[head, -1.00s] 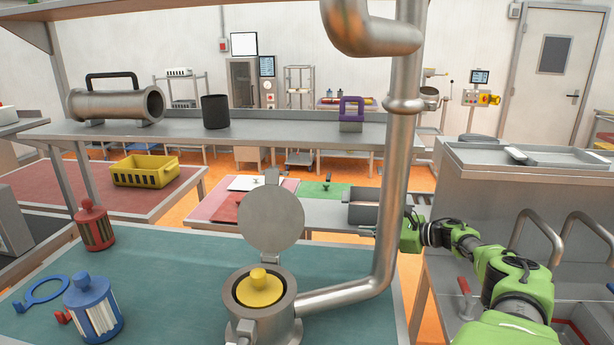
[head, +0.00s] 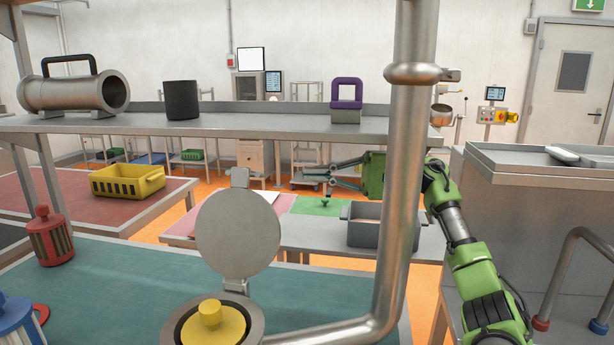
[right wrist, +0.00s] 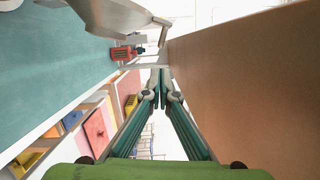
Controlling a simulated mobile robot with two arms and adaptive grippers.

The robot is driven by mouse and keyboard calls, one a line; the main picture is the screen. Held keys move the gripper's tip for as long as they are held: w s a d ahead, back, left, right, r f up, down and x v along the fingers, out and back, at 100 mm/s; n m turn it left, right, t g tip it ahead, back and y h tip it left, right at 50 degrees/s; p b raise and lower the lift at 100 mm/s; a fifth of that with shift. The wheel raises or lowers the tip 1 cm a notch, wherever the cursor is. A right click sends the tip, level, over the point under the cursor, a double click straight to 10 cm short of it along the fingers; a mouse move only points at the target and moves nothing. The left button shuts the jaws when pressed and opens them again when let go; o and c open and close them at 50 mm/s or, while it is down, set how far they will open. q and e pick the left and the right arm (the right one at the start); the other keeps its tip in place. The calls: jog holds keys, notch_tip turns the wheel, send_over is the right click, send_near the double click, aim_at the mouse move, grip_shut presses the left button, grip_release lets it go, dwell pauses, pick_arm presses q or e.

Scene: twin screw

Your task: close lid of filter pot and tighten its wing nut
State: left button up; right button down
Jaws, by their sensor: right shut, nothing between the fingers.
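The filter pot (head: 256,325) stands at the bottom edge of the head view, its lower part cut off. A yellow-topped filter (head: 209,318) sits inside it. Its round grey lid (head: 238,232) stands upright, open, on the hinge at the pot's far side. I cannot make out the wing nut. My right gripper (head: 307,175) is to the right of the lid, apart from it and beyond the upright pipe. Its fingers are shut and empty; they also meet at the tips in the right wrist view (right wrist: 160,76). My left gripper is not in view.
A thick steel pipe (head: 402,180) rises right of the pot, in front of part of my right arm. A shelf (head: 270,124) crosses behind. A red filter (head: 50,238) and a partly cut-off blue one (head: 14,322) stand at left. A brown surface (right wrist: 250,85) fills the right wrist view's right side.

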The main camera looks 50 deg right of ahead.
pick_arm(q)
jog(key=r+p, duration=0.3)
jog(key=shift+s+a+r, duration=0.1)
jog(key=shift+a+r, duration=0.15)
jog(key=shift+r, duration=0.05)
pick_arm(e)
jog(key=x, duration=0.8)
jog(key=shift+w, duration=0.2)
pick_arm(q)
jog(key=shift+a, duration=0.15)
pick_arm(e)
jog(key=shift+a, duration=0.1)
jog(key=a+b, duration=0.1)
jog(key=b, duration=0.1)
jog(key=s+a+r+n+b, duration=0.1)
jog(key=b, duration=0.2)
jog(key=shift+s+a+r+n, duration=0.15)
jog(key=shift+r+n, duration=0.15)
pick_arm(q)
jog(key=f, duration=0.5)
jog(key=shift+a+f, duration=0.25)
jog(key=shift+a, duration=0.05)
